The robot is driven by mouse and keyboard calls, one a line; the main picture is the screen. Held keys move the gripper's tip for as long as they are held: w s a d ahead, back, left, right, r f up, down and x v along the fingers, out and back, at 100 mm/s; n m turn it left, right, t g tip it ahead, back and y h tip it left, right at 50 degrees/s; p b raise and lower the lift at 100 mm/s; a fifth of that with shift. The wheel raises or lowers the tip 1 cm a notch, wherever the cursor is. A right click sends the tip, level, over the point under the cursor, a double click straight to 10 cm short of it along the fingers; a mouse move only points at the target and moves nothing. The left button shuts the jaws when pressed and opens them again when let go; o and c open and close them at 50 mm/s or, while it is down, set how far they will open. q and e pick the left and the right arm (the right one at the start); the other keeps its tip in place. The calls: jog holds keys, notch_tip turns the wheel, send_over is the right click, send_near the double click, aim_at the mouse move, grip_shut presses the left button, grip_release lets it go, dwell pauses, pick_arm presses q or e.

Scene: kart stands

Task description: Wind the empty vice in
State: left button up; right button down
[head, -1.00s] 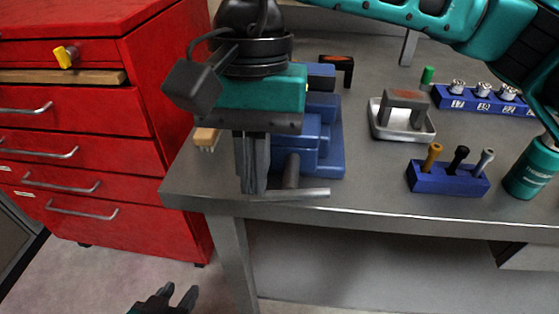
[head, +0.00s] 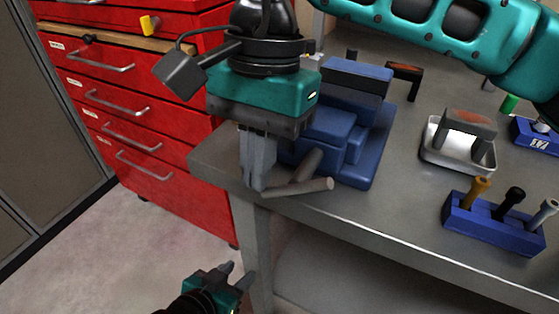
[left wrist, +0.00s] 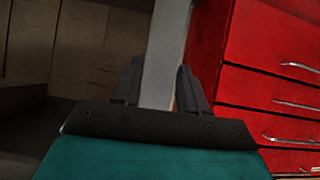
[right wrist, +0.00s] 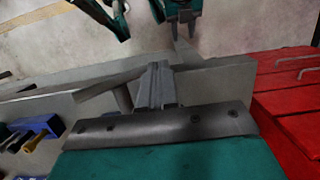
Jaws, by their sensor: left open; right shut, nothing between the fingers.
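The blue vice (head: 345,125) stands on the near left corner of the bench, partly hidden behind my right gripper (head: 258,185). Its jaw gap cannot be made out. The grey handle bar (head: 307,187) sticks out at the vice's front, by the bench edge. My right gripper points down, shut and empty, with its fingertips at the bar's left end; whether they touch is unclear. The bar also shows beside the fingers in the right wrist view (right wrist: 105,86). My left gripper (head: 236,273) is open and empty, low in front of the bench leg.
A red drawer cabinet (head: 150,130) stands left of the bench (head: 400,215). On the bench are a metal tray (head: 460,158) with a dark-handled block, a blue holder (head: 490,228) with upright tools, and a green cylinder (head: 509,104). The floor in front is clear.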

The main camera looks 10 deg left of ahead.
jog(key=shift+f+b, duration=0.45)
jog(key=shift+f, duration=0.55)
jog(key=shift+f, duration=0.1)
dwell(0.9)
